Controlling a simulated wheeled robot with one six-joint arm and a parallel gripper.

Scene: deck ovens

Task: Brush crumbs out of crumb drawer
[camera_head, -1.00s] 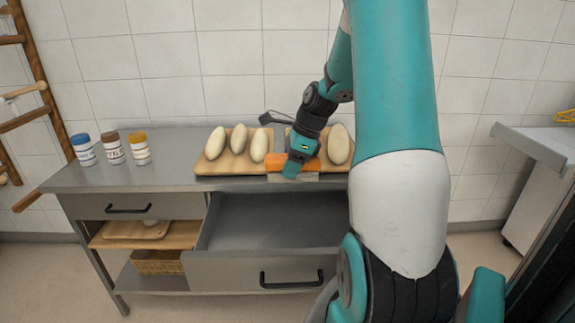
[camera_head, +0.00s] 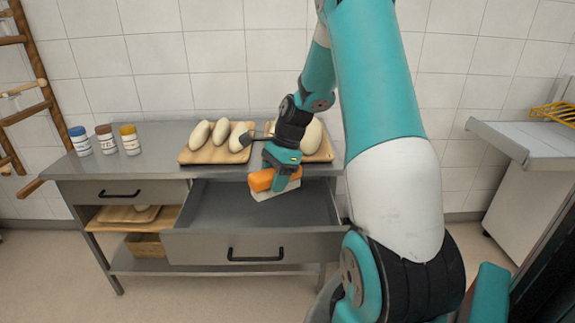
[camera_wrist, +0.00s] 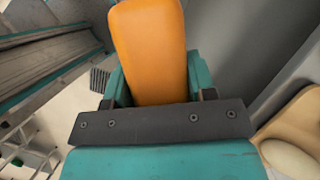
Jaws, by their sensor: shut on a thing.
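The crumb drawer (camera_head: 215,207) is pulled out from the metal table, with its black handle at the front. Its visible floor looks dark and bare; I cannot make out crumbs. My gripper (camera_head: 281,179) is shut on a brush (camera_head: 261,181) with an orange grip and a pale lower part. The brush is over the rear right of the open drawer; whether it touches the drawer floor is unclear. In the wrist view, the orange grip (camera_wrist: 150,48) sits between the jaws and hides what lies behind it.
Two wooden boards with pale dough pieces (camera_head: 200,134) stand on the table (camera_head: 160,158) behind the drawer. Three capped jars (camera_head: 105,139) stand at the left. A closed drawer (camera_head: 115,193) is left of the open one. A grey counter (camera_head: 530,140) with a yellow rack is at right.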

